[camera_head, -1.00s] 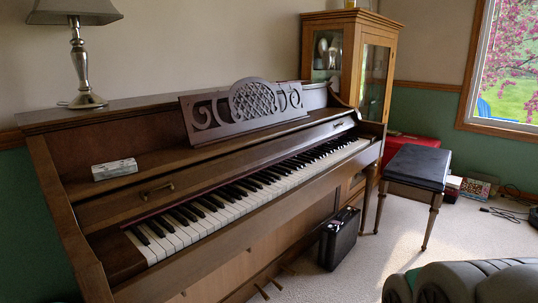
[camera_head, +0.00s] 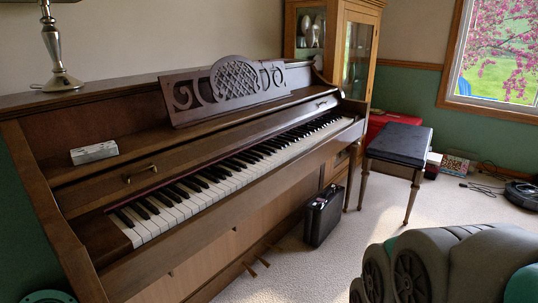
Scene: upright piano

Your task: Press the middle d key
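A brown upright piano (camera_head: 90,127) stands along the left wall with its lid open. Its row of black and white keys (camera_head: 225,178) runs from the lower left toward the upper right. The middle d key lies somewhere in the central stretch of the keyboard, but the single keys there are too small for me to tell which one it is.
A black case (camera_head: 323,216) stands on the carpet before the piano. A dark-topped bench (camera_head: 401,143) stands at the piano's far end.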

